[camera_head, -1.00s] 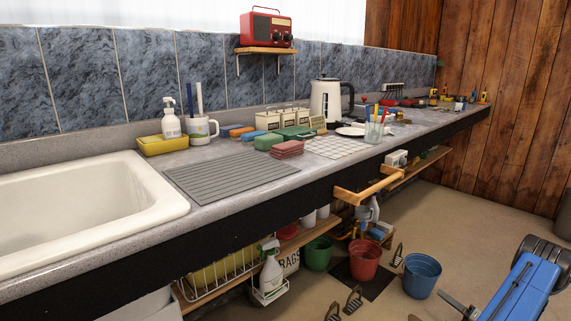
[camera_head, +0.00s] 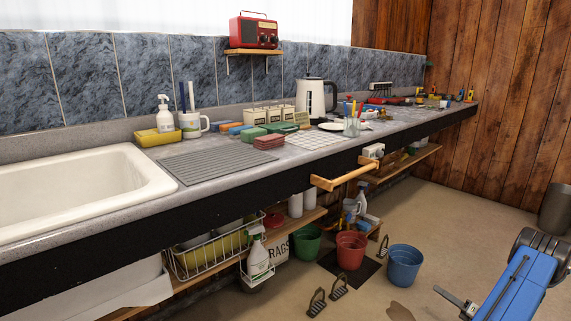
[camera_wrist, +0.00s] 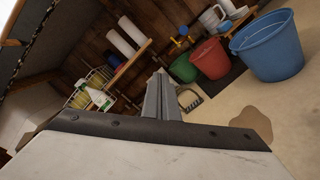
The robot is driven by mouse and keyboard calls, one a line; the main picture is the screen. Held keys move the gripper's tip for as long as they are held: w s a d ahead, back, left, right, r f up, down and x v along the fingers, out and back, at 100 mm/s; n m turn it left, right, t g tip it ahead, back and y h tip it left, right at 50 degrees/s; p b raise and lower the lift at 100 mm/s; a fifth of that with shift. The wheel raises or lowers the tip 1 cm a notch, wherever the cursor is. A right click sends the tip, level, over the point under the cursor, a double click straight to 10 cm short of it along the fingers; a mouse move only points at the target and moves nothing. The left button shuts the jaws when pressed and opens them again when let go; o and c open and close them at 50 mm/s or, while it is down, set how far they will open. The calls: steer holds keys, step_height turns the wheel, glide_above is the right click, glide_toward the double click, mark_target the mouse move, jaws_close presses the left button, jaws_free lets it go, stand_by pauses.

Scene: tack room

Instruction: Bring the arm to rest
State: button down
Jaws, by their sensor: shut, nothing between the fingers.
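My gripper (camera_head: 456,303) shows at the lower right of the head view, at the end of my blue arm, low over the floor in front of the counter. In the wrist view my gripper (camera_wrist: 162,97) has its fingers together, with nothing between them. It is apart from the buckets and the counter.
A long counter (camera_head: 330,165) with a white sink (camera_head: 80,190) runs along the wall. A wooden rail (camera_head: 345,177) juts from its front. Green (camera_head: 306,242), red (camera_head: 351,250) and blue (camera_head: 404,265) buckets stand on the floor. Stirrups (camera_head: 338,286) lie nearby.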

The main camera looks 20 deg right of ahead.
steer(key=w+a+r+n+g+y, duration=0.3)
steer(key=w+a+r+n, duration=0.2)
steer(key=a+r, duration=0.35)
steer(key=w+a+r+n+g+y, duration=0.3)
steer(key=w+a+r+n+g, duration=0.15)
steer(key=a+r, duration=0.4)
steer(key=a+r+n+g, duration=0.2)
steer(key=a+r+n, duration=0.2)
steer(key=a, duration=0.3)
steer(key=a+r+n+g+h, duration=0.1)
steer(key=a+r+n+g, duration=0.15)
steer(key=a+r, duration=0.35)
steer(key=a+r+n+g, duration=0.2)
steer(key=a+r+n, duration=0.15)
steer(key=a, duration=0.55)
steer(key=s+a+r+n+g+h, duration=0.2)
steer(key=s+a+r+n, duration=0.3)
steer(key=a, duration=0.4)
steer(key=s+a+r+n+g+h, duration=0.1)
steer(key=s+a+r+n+h, duration=0.2)
steer(key=s+a+n, duration=0.5)
steer(key=s+a+r+n+t+h, duration=0.1)
steer(key=s+a+n+h, duration=0.1)
steer(key=s+n, duration=0.3)
steer(key=s+a+r+n+t+h, duration=0.2)
steer(key=s+a+n+h, duration=0.1)
steer(key=s, duration=0.8)
steer(key=shift+s+a+r+n+t+h, duration=0.25)
steer(key=shift+a+n, duration=0.5)
steer(key=shift+n, duration=0.6)
